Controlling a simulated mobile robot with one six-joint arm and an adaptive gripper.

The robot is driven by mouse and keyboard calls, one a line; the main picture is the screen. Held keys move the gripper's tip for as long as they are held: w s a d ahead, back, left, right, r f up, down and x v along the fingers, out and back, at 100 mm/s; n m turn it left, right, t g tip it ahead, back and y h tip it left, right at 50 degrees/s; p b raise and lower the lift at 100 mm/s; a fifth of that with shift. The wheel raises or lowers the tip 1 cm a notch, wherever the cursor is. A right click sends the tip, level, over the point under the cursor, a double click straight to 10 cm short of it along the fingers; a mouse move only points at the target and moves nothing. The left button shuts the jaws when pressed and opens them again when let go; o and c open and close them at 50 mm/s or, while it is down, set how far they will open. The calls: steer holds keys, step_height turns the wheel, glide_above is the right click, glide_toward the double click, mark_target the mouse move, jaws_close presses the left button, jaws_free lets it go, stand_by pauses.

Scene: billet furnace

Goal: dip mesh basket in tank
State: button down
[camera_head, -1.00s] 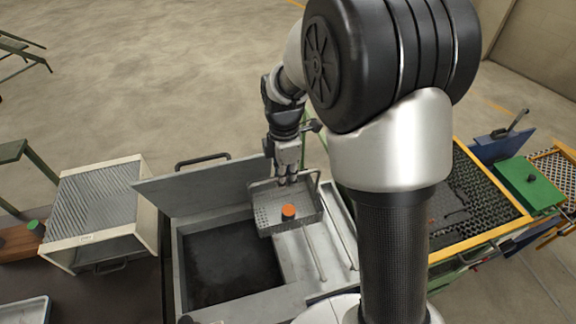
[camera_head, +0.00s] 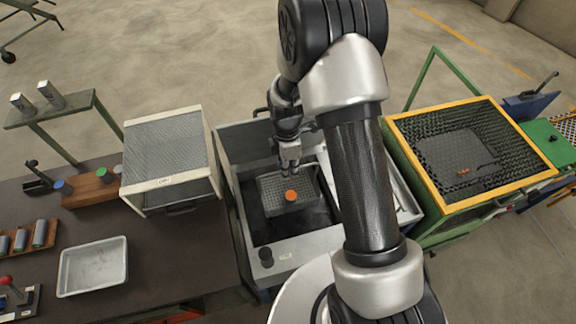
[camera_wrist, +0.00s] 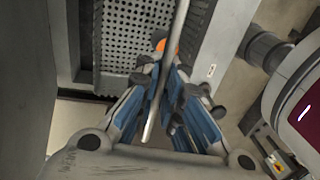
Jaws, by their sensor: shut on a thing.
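The mesh basket (camera_head: 284,204) is a grey perforated tray with an orange round piece (camera_head: 291,196) in it. It is over the dark inside of the tank (camera_head: 244,222), a grey box with an open top. Whether it hangs above or sits inside the tank is hard to tell. My gripper (camera_head: 290,168) is at the basket's far side. In the wrist view the blue-padded fingers (camera_wrist: 165,105) are shut on a metal bar, the basket's handle (camera_wrist: 158,105), and the perforated basket floor (camera_wrist: 135,35) shows beyond it.
A white-framed mesh box (camera_head: 165,150) stands left of the tank, and a metal tray (camera_head: 93,267) lies on the dark bench. A yellow-framed grating (camera_head: 470,150) stands to the right. The tank's raised lid (camera_head: 240,135) is at its back.

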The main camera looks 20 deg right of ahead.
step_height(320, 180, down, 24)
steer(key=b, duration=1.7)
steer(key=shift+r, duration=0.25)
stand_by(2.5)
